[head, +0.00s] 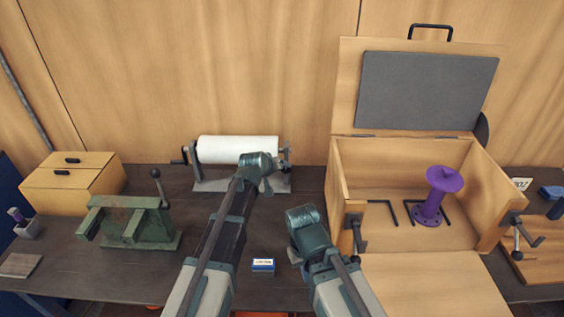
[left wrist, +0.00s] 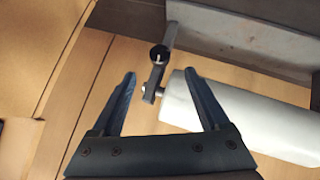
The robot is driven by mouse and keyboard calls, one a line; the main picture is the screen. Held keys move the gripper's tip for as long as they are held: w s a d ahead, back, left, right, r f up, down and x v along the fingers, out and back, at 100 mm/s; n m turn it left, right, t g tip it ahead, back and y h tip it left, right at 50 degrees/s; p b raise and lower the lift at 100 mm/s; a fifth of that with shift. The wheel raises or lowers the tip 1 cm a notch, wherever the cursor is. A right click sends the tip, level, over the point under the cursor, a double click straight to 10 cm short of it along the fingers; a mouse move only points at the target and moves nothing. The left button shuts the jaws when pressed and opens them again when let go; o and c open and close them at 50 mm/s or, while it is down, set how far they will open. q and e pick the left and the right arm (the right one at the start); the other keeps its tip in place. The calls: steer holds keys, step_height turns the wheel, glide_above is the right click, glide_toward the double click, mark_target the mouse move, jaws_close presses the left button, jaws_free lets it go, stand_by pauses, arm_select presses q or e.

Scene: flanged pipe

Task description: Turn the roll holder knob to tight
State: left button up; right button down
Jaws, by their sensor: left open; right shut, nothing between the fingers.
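The roll holder (head: 212,185) stands at the back of the bench, carrying a white paper roll (head: 238,148). A dark knob (left wrist: 158,52) with a white mark sits on its upright in the left wrist view, beside the roll's end. My left gripper (left wrist: 163,98) is open; in that view the knob lies ahead, in line with the gap between its fingers and apart from them. In the head view my left arm (head: 260,163) reaches the holder's right end and partly hides it. My right gripper (head: 294,256) is shut and empty above the front of the bench.
A green vise (head: 135,222) and a wooden box (head: 72,183) stand left. An open wooden case (head: 352,160) with a purple flanged spool (head: 430,205) stands right. A small blue-and-white box (head: 263,265) lies between my arms. The wall is close behind the holder.

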arm_select(q)
steer(key=p+v, duration=0.1)
steer(key=v, duration=0.3)
steer(key=shift+s+p, duration=0.1)
steer(key=shift+p, duration=0.25)
arm_select(e)
step_height(320, 180, up, 3)
steer(key=shift+f, duration=0.1)
